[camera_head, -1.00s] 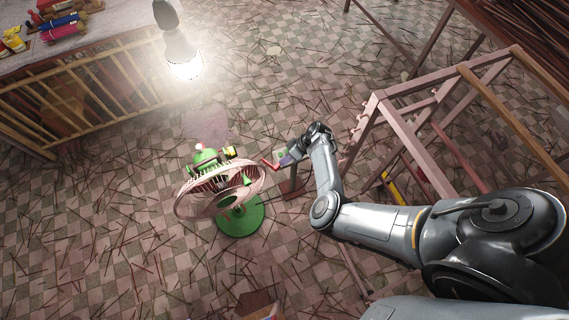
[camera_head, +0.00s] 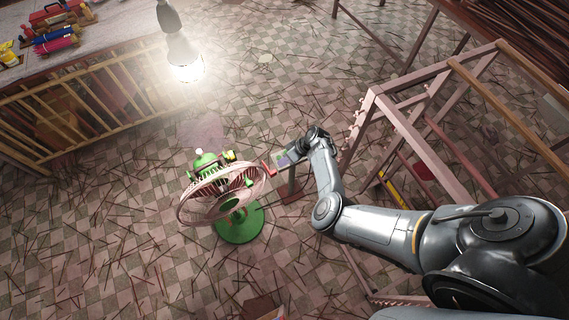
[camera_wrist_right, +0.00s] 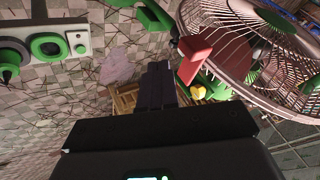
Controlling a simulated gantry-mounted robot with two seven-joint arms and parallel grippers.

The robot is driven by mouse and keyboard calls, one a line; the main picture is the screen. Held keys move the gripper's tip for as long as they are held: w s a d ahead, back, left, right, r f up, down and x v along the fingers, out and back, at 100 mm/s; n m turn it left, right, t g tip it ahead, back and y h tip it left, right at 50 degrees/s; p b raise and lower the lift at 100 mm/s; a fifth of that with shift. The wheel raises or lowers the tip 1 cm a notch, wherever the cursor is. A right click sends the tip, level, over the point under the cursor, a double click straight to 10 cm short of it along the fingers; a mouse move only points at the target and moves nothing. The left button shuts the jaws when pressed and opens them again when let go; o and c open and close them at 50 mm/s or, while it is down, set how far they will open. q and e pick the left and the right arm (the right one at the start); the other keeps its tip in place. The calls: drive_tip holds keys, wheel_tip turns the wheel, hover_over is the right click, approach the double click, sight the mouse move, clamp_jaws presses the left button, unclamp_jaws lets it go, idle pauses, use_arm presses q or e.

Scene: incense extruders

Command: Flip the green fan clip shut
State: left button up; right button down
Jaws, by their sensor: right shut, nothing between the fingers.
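The fan (camera_head: 222,195), with a pale wire cage and green base (camera_head: 240,228), stands on the floor left of my right arm. A small green piece (camera_head: 248,181) shows at the cage's right side. My left gripper is not in view.
A panel with green-ringed dials (camera_wrist_right: 45,46) is left of the fingers in the wrist view. A pinkish wooden rack (camera_head: 375,105) stands right of the arm. A lit bulb (camera_head: 187,66) hangs above. Thin sticks litter the tiled floor.

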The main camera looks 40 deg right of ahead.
drive_tip(key=shift+a, duration=0.1)
idle(0.3)
drive_tip(key=p+v, duration=0.1)
drive_tip(key=v, duration=0.9)
drive_tip(key=shift+d+r+p, duration=0.2)
drive_tip(key=shift+r+p, duration=0.1)
drive_tip(key=shift+p, duration=0.1)
drive_tip(key=shift+s, duration=0.1)
drive_tip(key=shift+a, duration=0.1)
